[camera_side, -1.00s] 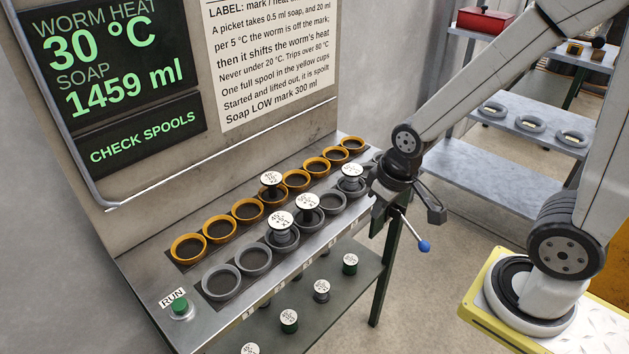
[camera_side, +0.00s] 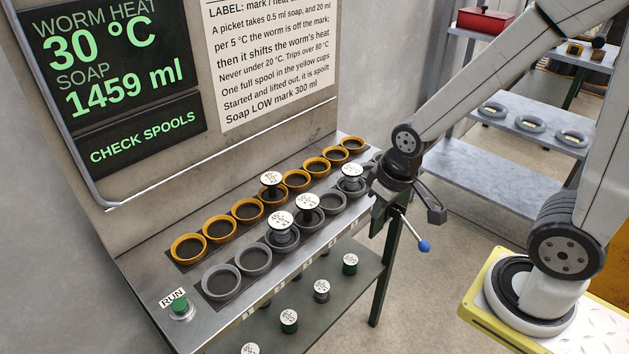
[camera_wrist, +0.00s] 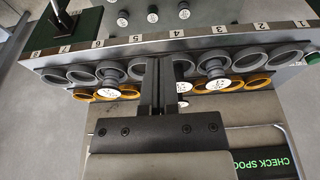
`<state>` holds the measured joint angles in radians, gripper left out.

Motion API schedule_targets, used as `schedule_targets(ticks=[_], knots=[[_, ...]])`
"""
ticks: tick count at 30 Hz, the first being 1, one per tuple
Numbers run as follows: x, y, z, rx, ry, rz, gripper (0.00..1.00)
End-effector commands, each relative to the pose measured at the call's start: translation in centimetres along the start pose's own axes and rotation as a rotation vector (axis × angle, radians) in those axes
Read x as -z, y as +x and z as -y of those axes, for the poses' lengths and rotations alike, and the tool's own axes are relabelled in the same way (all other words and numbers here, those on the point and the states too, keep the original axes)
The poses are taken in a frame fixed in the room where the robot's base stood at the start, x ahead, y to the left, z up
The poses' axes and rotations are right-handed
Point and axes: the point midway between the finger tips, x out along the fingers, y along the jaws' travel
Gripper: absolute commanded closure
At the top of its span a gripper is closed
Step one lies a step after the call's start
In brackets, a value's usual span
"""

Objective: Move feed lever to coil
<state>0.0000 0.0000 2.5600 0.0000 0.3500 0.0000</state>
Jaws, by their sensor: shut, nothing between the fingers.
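The feed lever is, as far as I can tell, the thin metal rod with a blue knob (camera_side: 423,246) at the right end of the machine in the side view. Its upper end is hidden behind my gripper, and I cannot tell if they touch. No coil mark is legible. My gripper (camera_side: 402,208) is over the right end of the cup rows in the side view. In the wrist view my gripper (camera_wrist: 166,62) is shut and empty, its fingers over the middle of the cup rows.
Yellow cups (camera_side: 248,210) and grey cups (camera_side: 221,283) line the bench, several holding spools (camera_side: 281,228). A green RUN button (camera_side: 180,306) is at the near left. The display (camera_side: 120,75) reads CHECK SPOOLS. More spools stand on the lower shelf (camera_side: 368,283). Grey shelving (camera_side: 480,170) stands behind.

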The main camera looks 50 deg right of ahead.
Motion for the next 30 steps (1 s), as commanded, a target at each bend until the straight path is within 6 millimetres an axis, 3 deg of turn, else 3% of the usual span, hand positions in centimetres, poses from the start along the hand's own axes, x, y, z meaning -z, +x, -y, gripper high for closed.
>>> schedule_targets(ticks=[1, 4, 5, 11, 20, 30], knots=[[0.0, 0.0, 0.0, 0.000, 0.000, 0.000, 0.84], [0.1, 0.1, -0.2, -0.003, 0.000, -0.002, 0.52], [0.1, 0.2, -0.3, -0.004, 0.001, -0.004, 0.47], [0.6, 1.7, -2.5, -0.031, 0.000, -0.025, 0.47], [1.0, 6.3, -9.0, -0.096, -0.020, -0.098, 0.47], [-1.4, 11.8, -15.9, -0.137, -0.048, -0.197, 0.47]])
